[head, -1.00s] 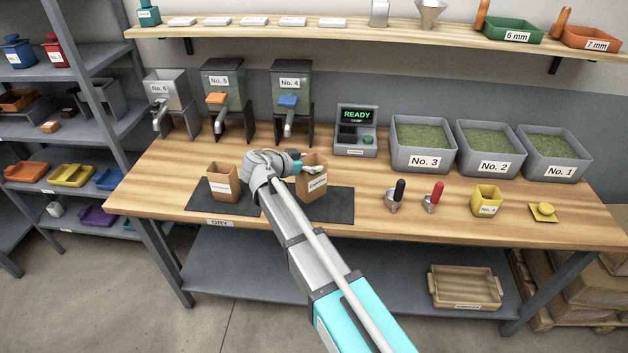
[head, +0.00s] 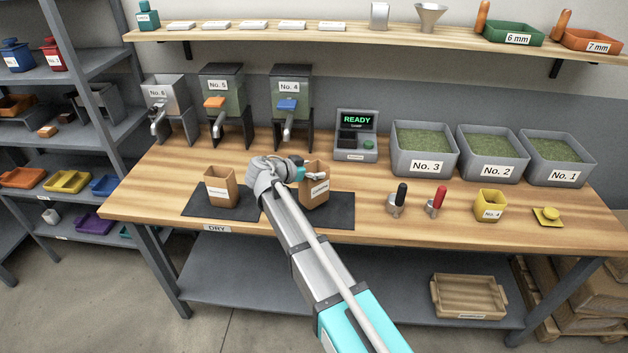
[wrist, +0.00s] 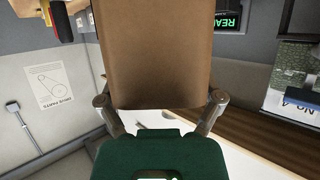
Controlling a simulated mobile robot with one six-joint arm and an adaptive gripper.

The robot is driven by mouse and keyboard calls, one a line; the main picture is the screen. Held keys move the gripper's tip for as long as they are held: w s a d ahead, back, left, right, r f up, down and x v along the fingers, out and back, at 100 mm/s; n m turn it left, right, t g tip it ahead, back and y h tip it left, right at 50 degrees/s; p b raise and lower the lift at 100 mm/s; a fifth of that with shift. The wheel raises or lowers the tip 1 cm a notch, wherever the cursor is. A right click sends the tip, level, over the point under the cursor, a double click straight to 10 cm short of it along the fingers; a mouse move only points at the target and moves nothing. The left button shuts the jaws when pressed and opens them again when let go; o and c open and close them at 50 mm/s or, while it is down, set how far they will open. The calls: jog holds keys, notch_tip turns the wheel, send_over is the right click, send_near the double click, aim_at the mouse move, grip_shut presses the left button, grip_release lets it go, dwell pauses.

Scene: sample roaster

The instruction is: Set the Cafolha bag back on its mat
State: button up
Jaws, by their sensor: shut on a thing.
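A brown paper bag (head: 316,199) with a white label is in my gripper (head: 307,174), over the right dark mat (head: 338,217) on the bench. Its label is too small to read for certain. The bag looks upright, with its lower end close to the mat; I cannot tell whether it touches. In the wrist view the bag (wrist: 155,50) fills the space between the two fingers of my gripper (wrist: 160,101), which are shut on its sides. My arm hides part of the mat.
A second brown bag (head: 221,190) stands on the left dark mat (head: 198,208). Behind are the No. 5 hopper (head: 226,92), the No. 4 hopper (head: 293,95) and the READY display (head: 356,133). Two scoops (head: 397,207) stand to the right. The bench front is mostly clear.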

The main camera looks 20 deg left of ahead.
jog(key=shift+f+b, duration=1.2)
jog(key=shift+f, duration=0.3)
jog(key=o, duration=1)
jog(key=shift+f, duration=0.1)
jog(key=shift+r, duration=0.25)
jog(key=p+v, duration=0.4)
jog(key=v, duration=0.8)
jog(key=shift+p, duration=0.4)
jog(key=shift+f, duration=0.1)
